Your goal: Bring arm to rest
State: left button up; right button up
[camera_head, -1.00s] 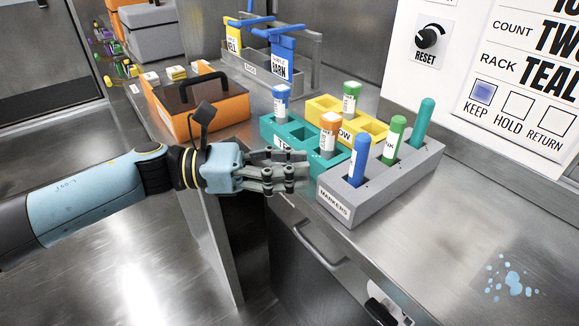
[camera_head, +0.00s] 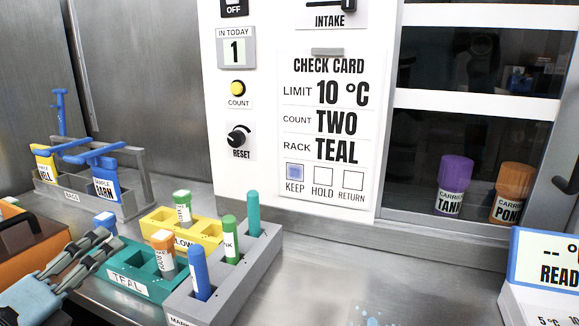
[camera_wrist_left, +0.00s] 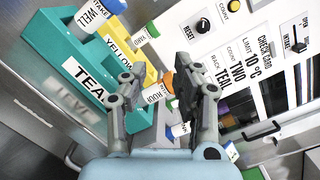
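My left gripper (camera_head: 103,246) is at the lower left of the head view, beside the teal rack (camera_head: 158,291). In the left wrist view its two fingers (camera_wrist_left: 157,78) stand apart with nothing held between them. The teal rack (camera_wrist_left: 50,45) fills the upper left there. A blue-capped vial (camera_head: 105,220) and an orange-capped vial (camera_head: 164,252) stand in the teal rack. My right gripper is not in view.
Beside it are a yellow rack (camera_head: 208,228) with a green-capped vial (camera_head: 183,206) and a grey marker rack (camera_head: 235,285) with three markers. An orange box (camera_head: 35,243) is at the left. A check card (camera_head: 325,125) hangs behind. The counter right of the marker rack is mostly clear.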

pick_arm(q)
jog(key=s+a+f+n+g+y, duration=0.35)
jog(key=n+y, duration=0.25)
jog(key=n, duration=0.6)
jog(key=s+d+f+n+g+h, duration=0.1)
jog(key=s+d+f+n+g, duration=0.15)
jog(key=s+n+g, duration=0.6)
jog(key=s+d+f+n+g, duration=0.2)
jog(key=s+f+n+g, duration=0.3)
jog(key=s, duration=0.6)
notch_tip(320, 180, down, 24)
jog(key=s+a+n+t, duration=0.1)
jog(key=s+a+n, duration=0.1)
jog(key=s, duration=0.1)
jog(key=s+a+f+g, duration=0.1)
jog(key=s+f, duration=1.5)
jog(key=s, duration=0.2)
jog(key=shift+f, duration=0.35)
